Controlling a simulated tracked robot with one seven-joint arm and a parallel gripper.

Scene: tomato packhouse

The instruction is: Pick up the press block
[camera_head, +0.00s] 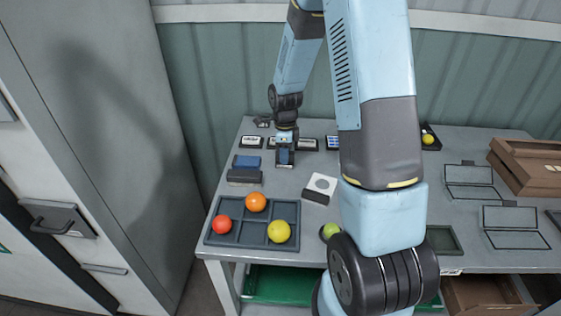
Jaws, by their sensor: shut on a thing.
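My gripper (285,160) points down over the back left of the grey table (405,150). It is shut on a small dark block, which I take to be the press block (285,157). The jaws cover much of the block, and I cannot tell whether it touches the tabletop. A blue block (246,161) and a dark grey block (244,176) lie left of my gripper. A white-topped block with a round grey spot (320,188) sits to its right and nearer.
A dark compartment tray (238,232) at the front left holds red, orange and yellow tomatoes. A green tomato (329,231) is beside my arm. Small labelled pieces (250,142) line the back. My arm hides the table's middle.

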